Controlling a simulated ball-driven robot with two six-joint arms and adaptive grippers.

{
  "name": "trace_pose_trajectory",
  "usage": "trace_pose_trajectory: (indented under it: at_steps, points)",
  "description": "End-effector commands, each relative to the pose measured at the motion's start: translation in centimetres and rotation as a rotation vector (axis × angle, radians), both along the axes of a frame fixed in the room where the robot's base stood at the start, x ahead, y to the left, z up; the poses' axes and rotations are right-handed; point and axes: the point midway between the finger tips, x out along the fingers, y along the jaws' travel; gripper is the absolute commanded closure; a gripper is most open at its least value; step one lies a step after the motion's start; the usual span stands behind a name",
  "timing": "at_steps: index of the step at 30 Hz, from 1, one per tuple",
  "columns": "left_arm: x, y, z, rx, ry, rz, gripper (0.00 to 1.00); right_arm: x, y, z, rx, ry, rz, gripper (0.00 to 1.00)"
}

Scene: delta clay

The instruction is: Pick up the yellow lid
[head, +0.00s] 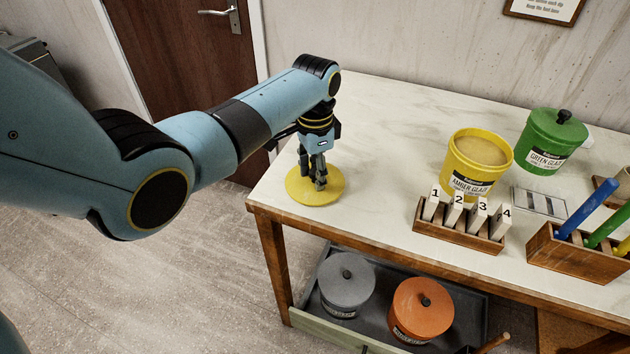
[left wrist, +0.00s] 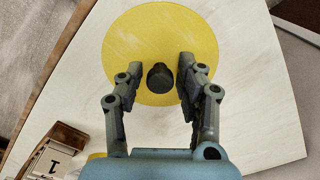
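The yellow lid (head: 303,191) is a flat disc with a dark knob, lying on the left end of the white table. In the left wrist view the lid (left wrist: 140,40) shows with its knob (left wrist: 160,77) near the middle. My left gripper (head: 319,183) points down over the lid. In the left wrist view its fingers (left wrist: 158,85) stand apart on either side of the knob, with a gap at the left, so it is open. The open yellow bucket labelled amber glaze (head: 470,178) stands on the table to the right. My right gripper is not in view.
A wooden rack of numbered tiles (head: 458,238) stands in front of the yellow bucket. A lidded green bucket (head: 551,140) and a wooden holder with coloured tools (head: 575,258) are farther right. Grey (head: 346,280) and orange (head: 421,305) lidded buckets sit in the open drawer below. The table between lid and bucket is clear.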

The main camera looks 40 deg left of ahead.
Motion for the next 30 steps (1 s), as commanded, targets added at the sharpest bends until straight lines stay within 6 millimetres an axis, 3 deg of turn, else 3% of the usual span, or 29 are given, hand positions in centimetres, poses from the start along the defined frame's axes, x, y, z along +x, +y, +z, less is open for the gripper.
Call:
trace_pose_trajectory:
  at_steps: [1,8,20,28,30]
  points:
    - [0.0,0.0,0.0,0.000,0.000,0.000,0.71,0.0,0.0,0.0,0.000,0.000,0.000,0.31]
    - [0.0,0.0,0.0,0.000,0.000,0.000,1.00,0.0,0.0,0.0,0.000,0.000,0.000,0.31]
    - [0.0,0.0,0.4,0.000,0.000,0.000,1.00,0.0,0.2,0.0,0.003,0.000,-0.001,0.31]
    - [0.1,0.1,4.1,0.002,-0.005,0.000,1.00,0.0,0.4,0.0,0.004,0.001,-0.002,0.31]
    - [1.1,-1.3,4.8,-0.004,-0.005,-0.001,1.00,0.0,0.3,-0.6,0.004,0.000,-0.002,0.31]
